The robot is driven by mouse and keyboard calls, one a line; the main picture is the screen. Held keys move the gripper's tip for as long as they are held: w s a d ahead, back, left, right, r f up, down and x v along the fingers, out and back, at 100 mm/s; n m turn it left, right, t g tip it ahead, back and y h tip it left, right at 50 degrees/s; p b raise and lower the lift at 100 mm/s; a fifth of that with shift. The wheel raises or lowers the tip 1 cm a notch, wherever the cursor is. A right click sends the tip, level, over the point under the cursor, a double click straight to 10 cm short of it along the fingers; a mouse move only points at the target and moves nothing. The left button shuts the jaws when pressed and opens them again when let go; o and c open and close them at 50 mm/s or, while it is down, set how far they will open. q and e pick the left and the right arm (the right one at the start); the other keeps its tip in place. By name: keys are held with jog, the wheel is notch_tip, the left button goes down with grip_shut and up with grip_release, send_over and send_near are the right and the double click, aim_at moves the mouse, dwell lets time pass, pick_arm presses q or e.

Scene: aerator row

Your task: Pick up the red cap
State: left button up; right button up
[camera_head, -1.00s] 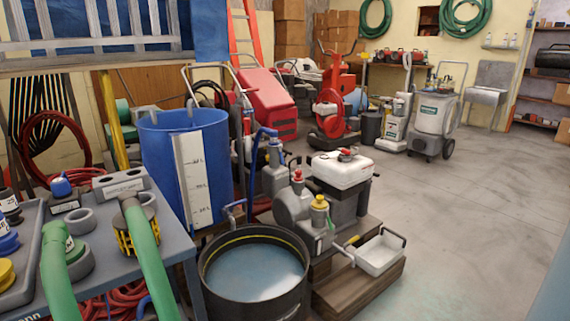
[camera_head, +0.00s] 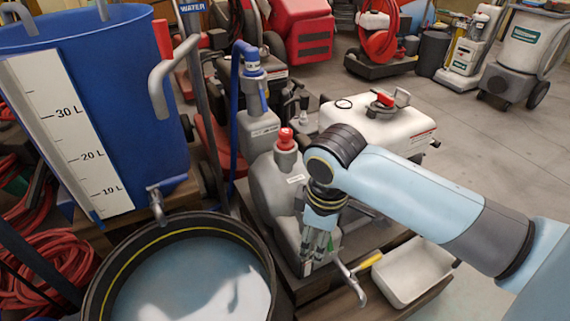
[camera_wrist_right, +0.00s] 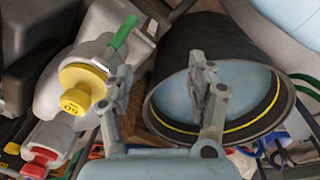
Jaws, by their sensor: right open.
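A red cap (camera_head: 285,138) sits on top of a grey container (camera_head: 275,185) in the head view. In the right wrist view the red cap (camera_wrist_right: 40,158) shows at the lower left, beside a yellow cap (camera_wrist_right: 80,90) on another grey container. My right gripper (camera_head: 316,248) points down in the head view, to the right of and nearer than the red cap, and hides the yellow cap there. In the wrist view the right gripper (camera_wrist_right: 163,80) is open, its fingers apart with nothing between them. My left gripper is not in view.
A black round tub (camera_head: 108,258) of water stands in front, with a blue barrel (camera_head: 130,130) behind it at left. A white tank (camera_head: 372,120) with a red-topped fitting stands behind my arm. A white tray (camera_head: 410,270) lies at right. Open floor is at far right.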

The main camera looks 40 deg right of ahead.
jog(key=w+d+r+n, duration=0.2)
jog(key=w+r+n, duration=0.2)
jog(key=w+r, duration=0.25)
notch_tip(320, 180, up, 11)
jog(key=n+g, duration=0.1)
jog(key=n, duration=0.4)
send_over(286, 131)
jog(key=shift+r+y, duration=0.1)
jog(key=shift+y, duration=0.2)
jog(key=shift+w+d+r+b, duration=0.1)
jog(key=shift+d+b, duration=0.1)
jog(key=shift+b, duration=0.2)
notch_tip(286, 131, down, 5)
jog(key=b, duration=0.2)
jog(key=shift+b, duration=0.4)
jog(key=shift+a+f, duration=0.1)
jog(key=shift+f, duration=0.35)
notch_tip(286, 131, down, 4)
jog(key=b, duration=0.3)
jog(key=shift+a+f, duration=0.15)
jog(key=shift+f, duration=0.2)
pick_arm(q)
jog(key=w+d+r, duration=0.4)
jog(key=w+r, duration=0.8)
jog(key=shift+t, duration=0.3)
pick_arm(e)
jog(key=shift+r, duration=0.1)
grip_shut()
